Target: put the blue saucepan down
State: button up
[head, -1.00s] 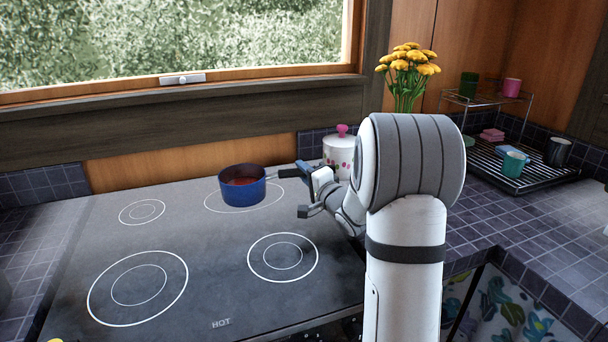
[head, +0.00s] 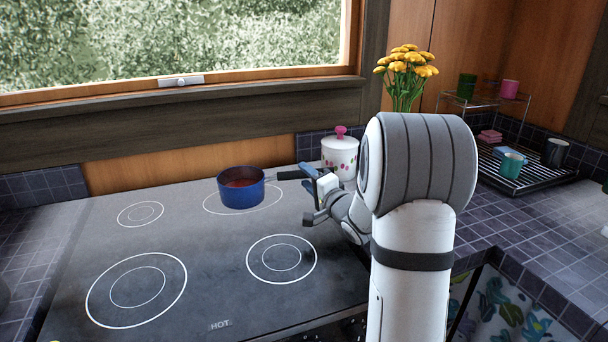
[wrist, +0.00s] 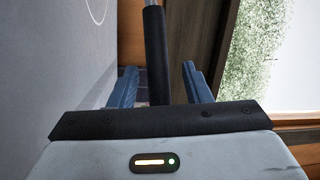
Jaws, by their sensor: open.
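The blue saucepan (head: 240,191) stands upright on the back right ring of the black hob (head: 200,250), with something red inside. Its dark handle (head: 292,174) points right, toward my gripper (head: 312,193). In the wrist view the handle (wrist: 155,55) runs between the two blue fingers of my gripper (wrist: 160,88), with gaps on both sides. My gripper is open and does not hold the handle. The pan body is out of the wrist view.
A white lidded jar (head: 340,155) stands just behind my gripper, with yellow flowers (head: 408,66) to its right. A dish rack (head: 530,172) with cups is at the right. The other hob rings are clear. A window sill (head: 180,115) runs behind.

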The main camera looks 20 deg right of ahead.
jog(key=v, duration=0.9)
jog(key=shift+s+d, duration=0.1)
jog(key=shift+s, duration=0.15)
jog(key=shift+w+a+r+n+g+h+p, duration=0.15)
jog(key=shift+r+n+g+h+p, duration=0.1)
jog(key=shift+r+h+p, duration=0.15)
jog(key=shift+w+a+r+n+g+h+p, duration=0.15)
jog(key=shift+r+g+h+p, duration=0.1)
jog(key=shift+h+p, duration=0.25)
jog(key=shift+a+r+n+g+h+p, duration=0.1)
jog(key=shift+r+n+g+h+p, duration=0.2)
jog(key=shift+r+h+p, duration=0.15)
jog(key=s+a+r+n+g+p, duration=0.1)
jog(key=s+a+n+g+p, duration=0.3)
jog(key=s, duration=0.9)
jog(key=s+a+r+n+g+h+p, duration=0.1)
jog(key=s+a+n+g+p, duration=0.4)
jog(key=s+a+g, duration=0.5)
jog(key=s+r+n, duration=0.1)
jog(key=s+n, duration=0.1)
jog(key=shift+s+r+n, duration=0.15)
jog(key=shift+s+n, duration=0.15)
jog(key=shift+s, duration=0.1)
